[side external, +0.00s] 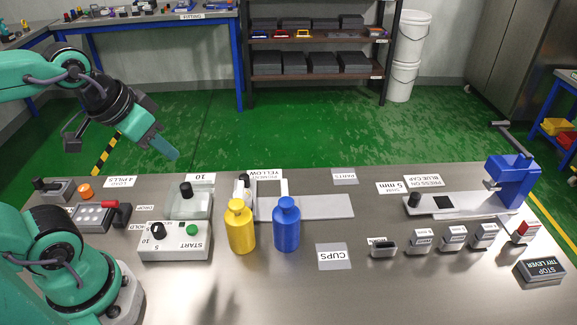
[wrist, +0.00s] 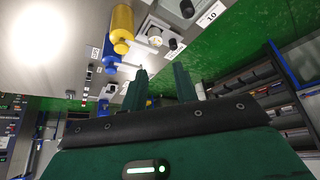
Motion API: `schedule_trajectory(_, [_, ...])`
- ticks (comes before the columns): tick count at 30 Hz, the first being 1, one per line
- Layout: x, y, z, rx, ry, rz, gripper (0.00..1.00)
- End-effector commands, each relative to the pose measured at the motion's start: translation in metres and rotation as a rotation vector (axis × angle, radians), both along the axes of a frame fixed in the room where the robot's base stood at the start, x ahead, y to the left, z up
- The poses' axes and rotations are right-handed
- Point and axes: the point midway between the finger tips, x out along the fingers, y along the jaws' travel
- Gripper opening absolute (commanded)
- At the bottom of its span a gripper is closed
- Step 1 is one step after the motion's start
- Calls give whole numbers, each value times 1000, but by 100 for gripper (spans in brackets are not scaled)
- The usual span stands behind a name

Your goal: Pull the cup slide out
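My gripper (side external: 168,152) hangs in the air at the left, above and behind the bench's back edge. In the wrist view its two fingers (wrist: 160,80) stand apart with nothing between them. A flat grey slide plate with a black knob (side external: 414,200) lies under the blue press (side external: 513,180) at the right of the bench. A clear box with a black knob (side external: 186,190) stands at the left, and a long pale plate (side external: 320,207) lies behind the bottles. A CUPS label (side external: 333,256) lies at the front middle. I cannot tell which part is the cup slide.
A yellow bottle (side external: 240,230) and a blue bottle (side external: 286,226) stand upright mid-bench. Several small labelled blocks (side external: 453,237) line the right front. The bench is clear around the CUPS label.

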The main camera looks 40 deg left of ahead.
Motion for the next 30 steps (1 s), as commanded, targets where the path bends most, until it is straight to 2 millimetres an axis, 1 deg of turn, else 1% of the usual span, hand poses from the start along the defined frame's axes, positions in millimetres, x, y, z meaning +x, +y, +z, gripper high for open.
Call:
schedule_trajectory(1, [2, 0, 0, -4, 4, 8, 39])
schedule_trajectory(2, [3, 0, 0, -7, 6, 15, 45])
schedule_trajectory(3, [5, 1, 0, -14, 12, 28, 46])
schedule_trajectory(8, [18, 2, -1, -55, 45, 116, 46])
schedule_trajectory(17, [60, 6, -10, -168, 138, 396, 46])
schedule_trajectory(23, [91, 10, -24, -235, 199, 602, 46])
schedule_trajectory(30, [127, 16, -49, -298, 266, 855, 46])
